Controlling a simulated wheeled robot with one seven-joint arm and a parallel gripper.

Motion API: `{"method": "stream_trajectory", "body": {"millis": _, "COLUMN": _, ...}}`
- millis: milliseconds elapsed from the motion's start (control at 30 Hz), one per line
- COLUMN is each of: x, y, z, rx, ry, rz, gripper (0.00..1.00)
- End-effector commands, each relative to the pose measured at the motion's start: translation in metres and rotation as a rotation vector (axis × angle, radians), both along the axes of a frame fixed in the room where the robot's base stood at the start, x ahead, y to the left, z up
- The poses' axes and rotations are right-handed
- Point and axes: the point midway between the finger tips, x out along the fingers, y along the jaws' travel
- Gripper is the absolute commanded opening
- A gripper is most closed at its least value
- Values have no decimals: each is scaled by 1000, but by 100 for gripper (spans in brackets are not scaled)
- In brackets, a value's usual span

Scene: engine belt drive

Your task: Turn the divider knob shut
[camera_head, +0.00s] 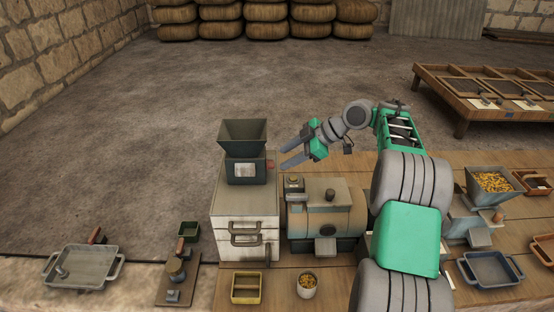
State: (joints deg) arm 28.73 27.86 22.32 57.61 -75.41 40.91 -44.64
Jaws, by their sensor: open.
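My gripper (283,155) reaches in from the right, with its two dark fingers apart and pointing left. It looks empty. The fingertips are near the right side of a dark hopper unit (242,134), which stands on a pale drawer cabinet (230,207). A small red part (270,164) shows at the right side of the hopper unit, close to the lower fingertip. I cannot tell for sure whether this is the divider knob, or whether the finger touches it. The knob's turn position is too small to tell.
A tan cylindrical machine (328,212) stands right of the cabinet. A yellow-framed box (246,288) and a cup of yellow bits (307,285) sit in front. A grey tray (80,266) lies at left. A hopper of yellow pieces (492,185) is at right.

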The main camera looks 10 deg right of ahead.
Motion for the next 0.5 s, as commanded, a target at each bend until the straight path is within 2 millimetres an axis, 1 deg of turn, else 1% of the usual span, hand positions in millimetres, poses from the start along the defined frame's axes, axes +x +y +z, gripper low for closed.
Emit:
{"method": "stream_trajectory", "body": {"millis": 33, "x": 3, "y": 8, "z": -6, "rx": 1, "ry": 3, "rz": 3, "gripper": 46}}
{"method": "stream_trajectory", "body": {"millis": 200, "x": 12, "y": 25, "z": -24, "rx": 0, "ry": 2, "rz": 1, "gripper": 46}}
{"method": "stream_trajectory", "body": {"millis": 333, "x": 15, "y": 30, "z": -30, "rx": -2, "ry": 2, "rz": -1, "gripper": 46}}
{"method": "stream_trajectory", "body": {"millis": 500, "x": 15, "y": 30, "z": -31, "rx": -1, "ry": 2, "rz": -2, "gripper": 46}}
